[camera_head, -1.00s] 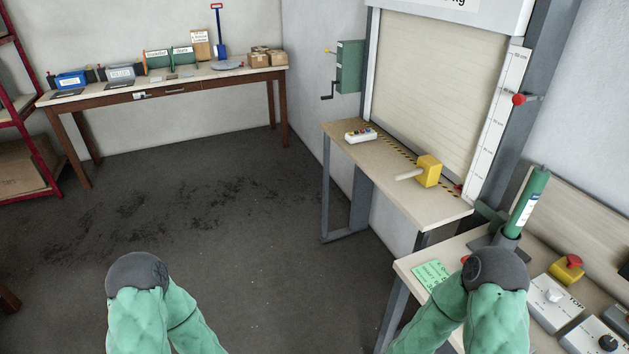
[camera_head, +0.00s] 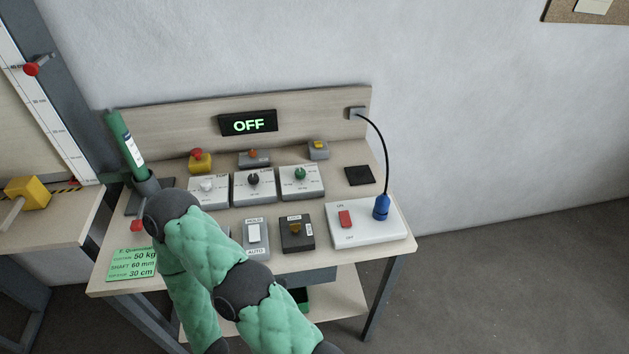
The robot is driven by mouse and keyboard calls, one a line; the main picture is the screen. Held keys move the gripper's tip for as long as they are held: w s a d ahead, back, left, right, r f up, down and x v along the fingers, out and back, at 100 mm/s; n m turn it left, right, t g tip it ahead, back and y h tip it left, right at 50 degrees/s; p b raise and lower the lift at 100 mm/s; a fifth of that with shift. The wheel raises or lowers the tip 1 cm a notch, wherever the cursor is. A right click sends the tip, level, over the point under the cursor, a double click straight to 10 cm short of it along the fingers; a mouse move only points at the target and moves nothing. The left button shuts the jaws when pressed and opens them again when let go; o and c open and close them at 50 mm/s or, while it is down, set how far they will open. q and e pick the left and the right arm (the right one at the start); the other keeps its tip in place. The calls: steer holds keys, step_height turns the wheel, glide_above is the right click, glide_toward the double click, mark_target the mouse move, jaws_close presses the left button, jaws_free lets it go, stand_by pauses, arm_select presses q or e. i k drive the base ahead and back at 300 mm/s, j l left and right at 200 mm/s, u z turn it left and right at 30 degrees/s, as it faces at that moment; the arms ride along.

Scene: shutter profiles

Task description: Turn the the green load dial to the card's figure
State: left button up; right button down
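The green load dial (camera_head: 300,174) is a small green knob on a light grey box, rightmost of a row of three dial boxes on the bench. Its pointer and scale are too small to read. The green card (camera_head: 132,263) lies at the bench's front left; it reads 50 kg, SHAFT 60 mm and 30 cm. A display (camera_head: 248,123) on the back board shows OFF in green. One of my green padded arms crosses the lower left of the bench, covering part of it. Neither gripper is in view.
A white-knob box (camera_head: 207,187) and a black-knob box (camera_head: 253,182) stand left of the green dial. In front are a rocker switch (camera_head: 254,235), a black key box (camera_head: 297,232) and a white power board (camera_head: 368,221) with a blue plug. A green cylinder (camera_head: 127,145) stands at left.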

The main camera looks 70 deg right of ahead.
mark_target(300, 173)
steer(key=z, duration=2.3)
steer(key=l+u, duration=0.4)
